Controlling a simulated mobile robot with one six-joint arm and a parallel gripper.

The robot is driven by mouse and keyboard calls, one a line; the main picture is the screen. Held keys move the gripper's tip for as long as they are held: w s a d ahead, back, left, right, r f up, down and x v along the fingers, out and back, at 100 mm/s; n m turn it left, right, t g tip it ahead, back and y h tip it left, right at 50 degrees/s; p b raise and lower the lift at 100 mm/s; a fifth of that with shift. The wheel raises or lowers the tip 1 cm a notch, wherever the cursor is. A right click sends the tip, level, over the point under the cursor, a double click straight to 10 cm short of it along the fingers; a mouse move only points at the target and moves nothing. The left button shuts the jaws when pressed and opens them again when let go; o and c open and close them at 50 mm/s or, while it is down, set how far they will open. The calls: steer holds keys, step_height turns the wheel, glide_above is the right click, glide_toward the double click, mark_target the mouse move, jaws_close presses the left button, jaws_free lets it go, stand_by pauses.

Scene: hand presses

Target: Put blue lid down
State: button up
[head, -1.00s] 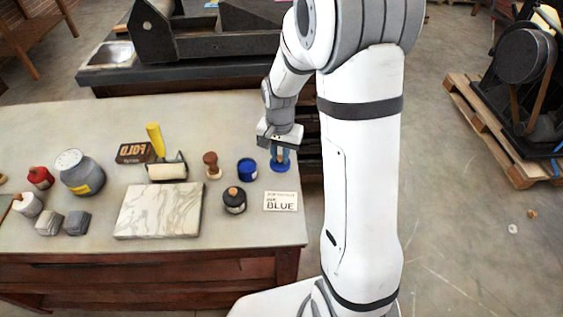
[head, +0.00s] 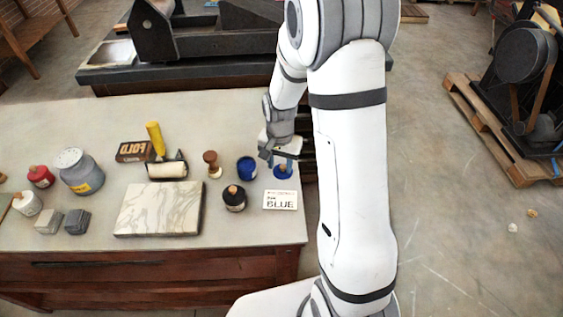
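The blue lid (head: 283,174) is at the right end of the table, just behind the BLUE card (head: 281,200). My gripper (head: 284,165) points down over it, with its fingers close together at the lid's top. It appears shut on the lid, though the fingertips are small and partly hidden. The lid looks level and very low over the tabletop; I cannot tell whether it touches. An open blue jar (head: 247,170) stands just left of the lid.
A black jar (head: 234,199) stands in front of the blue jar. The table's right edge is close to the lid.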

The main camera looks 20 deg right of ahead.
step_height(320, 180, up, 11)
steer(key=s+r+n+t, duration=0.1)
steer(key=s+r+n, duration=0.2)
steer(key=s, duration=0.6)
steer(key=s+r+n+t, duration=0.1)
steer(key=s+r+n, duration=0.2)
steer(key=s, duration=0.7)
step_height(320, 180, up, 3)
steer(key=shift+d+f+n+t, duration=0.1)
steer(key=shift+d+n+t, duration=0.1)
steer(key=shift+n+t, duration=0.1)
